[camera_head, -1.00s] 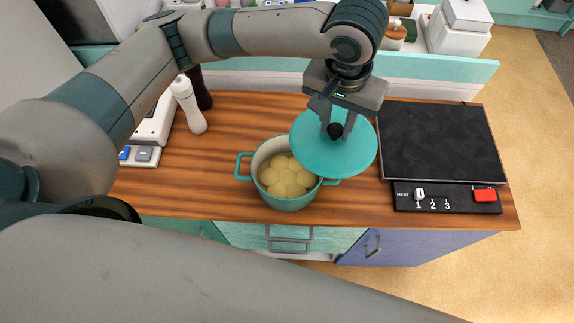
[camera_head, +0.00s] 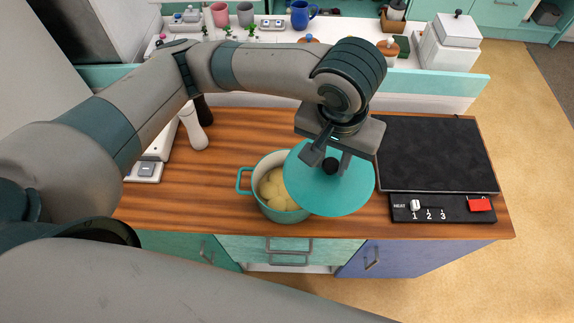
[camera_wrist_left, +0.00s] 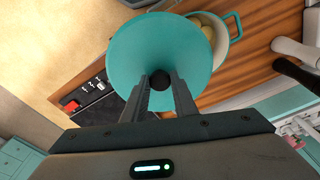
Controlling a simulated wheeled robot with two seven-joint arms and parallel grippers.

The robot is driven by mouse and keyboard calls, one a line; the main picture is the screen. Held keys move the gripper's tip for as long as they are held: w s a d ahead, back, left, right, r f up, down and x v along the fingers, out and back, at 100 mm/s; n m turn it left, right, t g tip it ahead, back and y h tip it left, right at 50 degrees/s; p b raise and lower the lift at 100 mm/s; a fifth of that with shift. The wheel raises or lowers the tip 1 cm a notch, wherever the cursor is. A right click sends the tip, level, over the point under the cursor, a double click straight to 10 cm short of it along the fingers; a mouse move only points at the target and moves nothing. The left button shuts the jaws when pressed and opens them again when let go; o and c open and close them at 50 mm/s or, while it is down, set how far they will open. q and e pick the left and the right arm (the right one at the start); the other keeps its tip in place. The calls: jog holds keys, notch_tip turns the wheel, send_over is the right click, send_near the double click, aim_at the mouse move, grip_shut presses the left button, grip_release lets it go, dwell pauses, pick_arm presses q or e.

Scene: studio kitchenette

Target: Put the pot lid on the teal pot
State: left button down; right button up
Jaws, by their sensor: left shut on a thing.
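The teal pot (camera_head: 266,200) stands on the wooden counter and holds several pale yellow round pieces (camera_head: 276,190). Its left handle shows; its right side is hidden under the lid. The teal pot lid (camera_head: 333,195) hangs above the counter, overlapping the pot's right part in the head view. My left gripper (camera_head: 331,165) is shut on the lid's black knob. In the left wrist view the lid (camera_wrist_left: 190,45) is below the gripper (camera_wrist_left: 160,84), and the pot (camera_wrist_left: 236,28) shows beyond its edge. My right gripper is not in view.
A black cooktop (camera_head: 435,155) with a heat control panel (camera_head: 440,208) lies to the right. White and dark bottles (camera_head: 194,128) stand at the back left. The wooden counter (camera_head: 225,150) is clear between the bottles and the pot.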

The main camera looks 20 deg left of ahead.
aim_at(287, 164)
pick_arm(q)
jog(key=w+a+f, duration=0.2)
jog(key=a+f, duration=0.4)
jog(key=a, duration=0.3)
jog(key=shift+a, duration=0.35)
jog(key=shift+w, duration=0.1)
notch_tip(287, 164, down, 4)
jog(key=shift+r+p, duration=0.1)
jog(key=shift+p, duration=0.55)
jog(key=shift+f, duration=0.65)
jog(key=c, duration=1.4)
grip_release()
jog(key=shift+c, duration=0.2)
